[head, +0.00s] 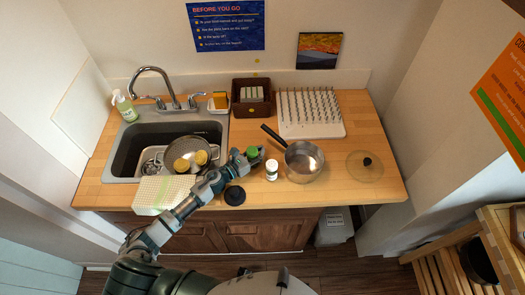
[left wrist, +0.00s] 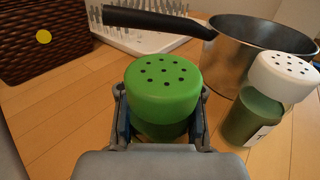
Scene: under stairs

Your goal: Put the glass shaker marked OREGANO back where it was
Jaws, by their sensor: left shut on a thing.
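My left gripper (head: 247,157) is shut on a shaker with a green holed lid (head: 252,151), on the wooden counter near the pot. In the left wrist view the green-lidded shaker (left wrist: 162,88) sits between the two fingers (left wrist: 160,125); its lower body and any label are hidden, so I cannot read OREGANO. A second shaker with a white holed lid (head: 272,166) stands just right of it. The left wrist view shows this white-lidded shaker (left wrist: 262,100) with green contents and a partly visible label starting with T. My right gripper is not in view.
A steel pot (head: 304,161) stands right of the shakers, its black handle reaching up-left. Behind are a brown woven basket (head: 251,108) and a white peg rack (head: 312,131). A glass lid (head: 364,172) lies at right; a black round object (head: 234,195) lies in front.

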